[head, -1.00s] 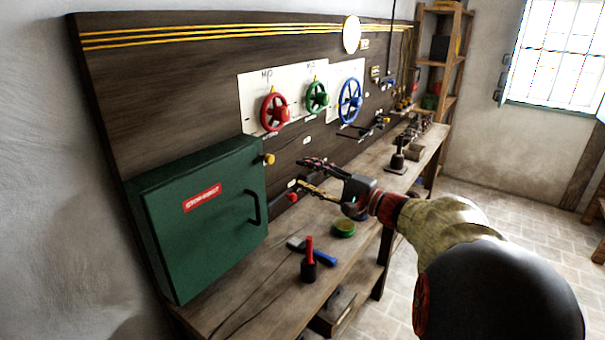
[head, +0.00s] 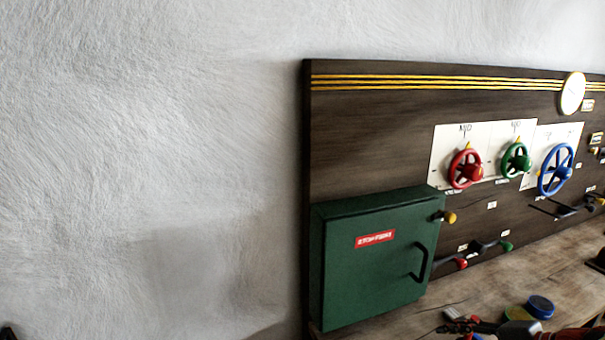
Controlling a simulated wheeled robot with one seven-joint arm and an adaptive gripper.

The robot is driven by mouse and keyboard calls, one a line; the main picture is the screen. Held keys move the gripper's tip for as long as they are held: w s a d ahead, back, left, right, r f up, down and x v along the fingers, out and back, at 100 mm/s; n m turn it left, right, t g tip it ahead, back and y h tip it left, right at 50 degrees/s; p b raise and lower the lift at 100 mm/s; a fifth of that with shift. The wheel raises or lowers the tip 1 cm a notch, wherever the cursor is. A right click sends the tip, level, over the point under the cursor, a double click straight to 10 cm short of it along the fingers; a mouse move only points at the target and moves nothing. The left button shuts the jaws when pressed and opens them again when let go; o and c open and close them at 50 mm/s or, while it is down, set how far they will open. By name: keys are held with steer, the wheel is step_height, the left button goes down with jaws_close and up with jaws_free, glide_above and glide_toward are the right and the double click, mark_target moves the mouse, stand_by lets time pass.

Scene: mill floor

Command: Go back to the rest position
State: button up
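A shut green cabinet (head: 365,275) stands left of my gripper. Red (head: 465,168), green (head: 515,160) and blue (head: 555,169) handwheels sit on the dark panel (head: 380,140). Levers with red (head: 461,264) and green (head: 506,246) knobs stick out below.

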steer(key=s+a+r+n+g+h+p, duration=0.1)
steer(key=s+a+n+g+h+p, duration=0.2)
steer(key=s, duration=0.4)
steer(key=s+a+n+g+h, duration=0.2)
steer(key=s+a+n, duration=0.25)
steer(key=s, duration=0.25)
steer(key=s+a+r+n+t+p, duration=0.2)
steer(key=a+r+n+p, duration=0.1)
steer(key=a+r+n, duration=0.3)
steer(key=shift+s+a+r+h, duration=0.15)
steer(key=shift+s+r+h, duration=0.2)
steer(key=shift+r, duration=0.45)
